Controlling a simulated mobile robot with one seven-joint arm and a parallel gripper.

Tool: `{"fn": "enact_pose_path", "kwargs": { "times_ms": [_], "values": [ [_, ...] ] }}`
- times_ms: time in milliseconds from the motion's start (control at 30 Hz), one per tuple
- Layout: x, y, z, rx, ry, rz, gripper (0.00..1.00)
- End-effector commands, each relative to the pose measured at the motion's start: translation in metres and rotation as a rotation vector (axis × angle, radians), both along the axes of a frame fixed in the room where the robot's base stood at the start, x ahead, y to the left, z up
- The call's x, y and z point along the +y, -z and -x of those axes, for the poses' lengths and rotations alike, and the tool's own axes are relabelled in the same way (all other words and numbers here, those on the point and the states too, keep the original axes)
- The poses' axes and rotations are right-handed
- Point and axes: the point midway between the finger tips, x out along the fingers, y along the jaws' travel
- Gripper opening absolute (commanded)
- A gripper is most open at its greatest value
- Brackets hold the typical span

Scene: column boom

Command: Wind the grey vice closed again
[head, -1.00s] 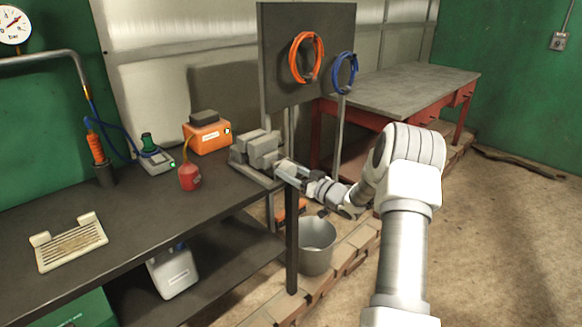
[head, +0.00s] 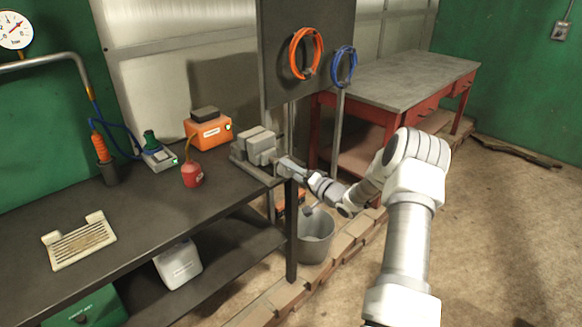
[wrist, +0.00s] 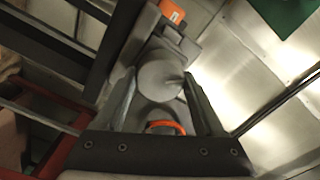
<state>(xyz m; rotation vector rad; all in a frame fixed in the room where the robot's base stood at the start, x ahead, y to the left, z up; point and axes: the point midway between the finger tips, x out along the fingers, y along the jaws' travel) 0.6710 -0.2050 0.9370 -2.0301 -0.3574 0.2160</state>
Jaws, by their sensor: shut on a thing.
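The grey vice (head: 258,148) sits at the right end of the dark workbench. Its blocky jaws show in the head view; any gap between them is too small to judge. My gripper (head: 285,167) is at the vice's front end, at the bench corner, with my arm reaching in from the right. In the wrist view, the fingers of my gripper (wrist: 160,78) stand on both sides of the vice's round grey screw end (wrist: 161,88). My gripper is shut on the vice handle, whose exact grip is mostly hidden. An orange curved band (wrist: 166,126) shows between the fingers.
On the bench (head: 150,215) are a red oil can (head: 192,176), an orange box (head: 209,133) and a slotted beige tray (head: 79,243). A metal bucket (head: 316,238) stands below my arm. A dark panel with hoses (head: 306,54) rises behind the vice.

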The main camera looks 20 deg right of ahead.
Motion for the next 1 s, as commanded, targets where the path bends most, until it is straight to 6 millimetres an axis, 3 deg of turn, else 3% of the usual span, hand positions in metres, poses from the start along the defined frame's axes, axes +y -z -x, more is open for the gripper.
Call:
{"fn": "enact_pose_path", "kwargs": {
  "times_ms": [500,1000],
  "values": [
    [-0.0005,0.0000,-0.0003,0.160,0.001,-0.442,0.15],
    [-0.0007,0.0017,-0.0001,0.243,0.001,-0.670,0.15]
  ]
}}
